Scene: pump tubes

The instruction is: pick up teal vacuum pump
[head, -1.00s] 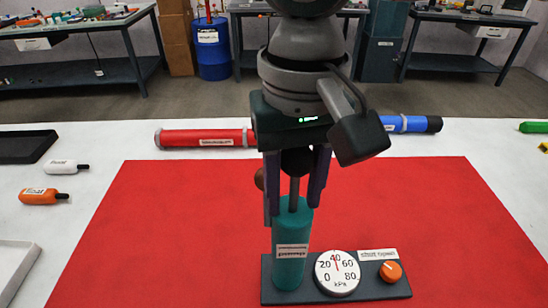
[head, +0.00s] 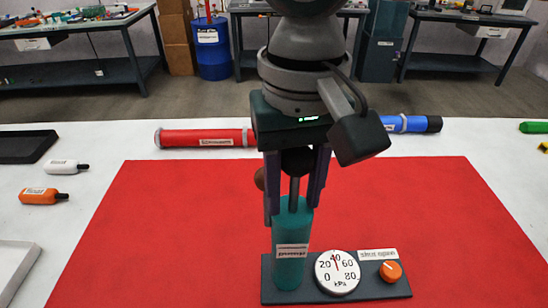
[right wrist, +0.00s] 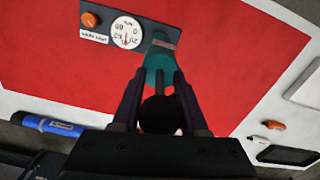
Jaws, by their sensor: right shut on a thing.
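The teal vacuum pump (head: 292,227) stands upright at the left end of a dark base plate (head: 362,286). A grey rod with a dark ball-shaped handle rises from its top. My right gripper (head: 293,208) points down from above, its fingers on either side of the rod and the pump's upper end, shut on the pump. In the right wrist view the pump (right wrist: 160,66) shows between the fingertips, with the dark ball nearer the camera. The exact finger contact is partly hidden. My left gripper is not in view.
The base plate also carries a kPa gauge (head: 337,272) and an orange knob (head: 390,271). A red tube (head: 205,138) and a blue tube (head: 405,124) lie behind the red mat (head: 180,225). White (head: 62,167) and orange (head: 39,196) bottles lie at left. Much of the mat is clear.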

